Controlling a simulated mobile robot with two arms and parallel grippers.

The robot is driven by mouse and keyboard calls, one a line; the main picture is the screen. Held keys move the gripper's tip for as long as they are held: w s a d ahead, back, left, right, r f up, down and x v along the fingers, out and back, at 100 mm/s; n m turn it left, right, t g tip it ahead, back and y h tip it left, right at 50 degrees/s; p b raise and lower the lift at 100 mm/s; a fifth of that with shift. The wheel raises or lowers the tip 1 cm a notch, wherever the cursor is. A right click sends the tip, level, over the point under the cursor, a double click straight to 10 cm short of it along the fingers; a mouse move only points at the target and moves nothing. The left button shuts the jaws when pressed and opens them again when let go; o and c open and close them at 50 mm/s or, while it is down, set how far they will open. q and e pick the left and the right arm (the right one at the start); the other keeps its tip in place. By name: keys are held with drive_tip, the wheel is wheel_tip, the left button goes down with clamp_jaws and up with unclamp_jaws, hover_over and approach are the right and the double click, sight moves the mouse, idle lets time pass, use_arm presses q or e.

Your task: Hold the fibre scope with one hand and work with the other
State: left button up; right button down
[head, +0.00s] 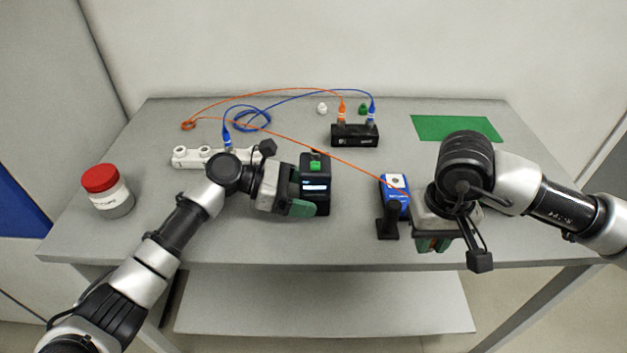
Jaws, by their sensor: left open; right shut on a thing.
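A black handheld device with a lit screen and a green top piece, apparently the fibre scope (316,172), stands upright mid-table. My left gripper (299,193) is open at its left side; whether the fingers touch it is unclear. My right gripper (432,242) is shut at the right front of the table.
A black box (355,136) at the back carries an orange and a blue plug. A blue fibre (250,112) loops to a white holder (187,157). White (322,108) and green (363,109) caps, a red-lidded jar (107,190) and a green mat (455,127) lie around.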

use_arm(q)
drive_tip(key=shift+w+d+f, duration=0.1)
drive_tip(key=shift+d+f, duration=0.15)
drive_tip(key=shift+d, duration=0.2)
use_arm(e)
drive_tip(key=shift+r, duration=0.1)
use_arm(q)
drive_tip(key=c, duration=0.4)
